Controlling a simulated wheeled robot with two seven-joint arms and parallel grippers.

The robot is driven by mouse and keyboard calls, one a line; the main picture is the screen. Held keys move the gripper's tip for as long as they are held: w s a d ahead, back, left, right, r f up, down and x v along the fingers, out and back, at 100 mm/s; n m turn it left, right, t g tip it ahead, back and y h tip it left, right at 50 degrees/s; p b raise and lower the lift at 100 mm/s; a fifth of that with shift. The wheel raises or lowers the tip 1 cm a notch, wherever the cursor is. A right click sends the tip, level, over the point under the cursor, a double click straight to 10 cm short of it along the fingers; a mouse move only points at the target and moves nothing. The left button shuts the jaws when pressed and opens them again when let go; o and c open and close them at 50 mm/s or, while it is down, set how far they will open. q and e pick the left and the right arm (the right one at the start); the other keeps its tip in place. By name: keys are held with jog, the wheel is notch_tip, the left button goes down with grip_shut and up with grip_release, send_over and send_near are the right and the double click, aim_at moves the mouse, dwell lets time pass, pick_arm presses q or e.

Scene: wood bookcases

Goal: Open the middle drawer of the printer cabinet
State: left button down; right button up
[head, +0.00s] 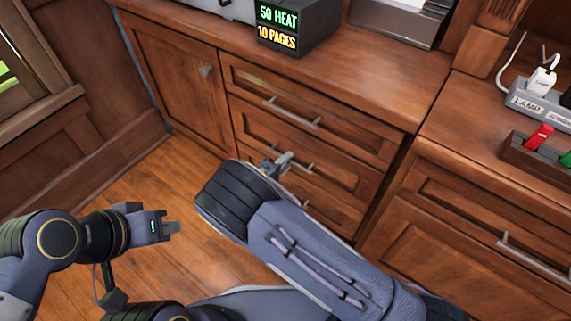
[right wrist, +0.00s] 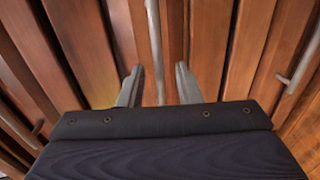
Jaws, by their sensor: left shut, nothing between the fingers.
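The printer cabinet (head: 352,92) is brown wood, with a stack of three drawers that look shut and flush. The middle drawer (head: 345,180) is partly covered by my right arm. Its bar handle (right wrist: 155,45) shows in the right wrist view, running between the two fingers. My right gripper (head: 285,160) is at the front of the middle drawer. In the right wrist view it is open (right wrist: 160,85), with one finger on each side of the handle; I cannot tell whether they touch it. My left gripper (head: 172,228) is shut and empty, above the floor, away from the cabinet.
The top drawer handle (head: 293,112) is above my right gripper, and the bottom drawer handle (head: 318,206) below. A cabinet door (head: 185,85) is to the left. A dark box with lit text (head: 290,28) stands on top. Another cabinet (head: 480,225) is to the right. The floor (head: 150,190) at left is clear.

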jog(key=shift+w+d, duration=0.2)
jog(key=shift+w, duration=0.05)
grip_shut()
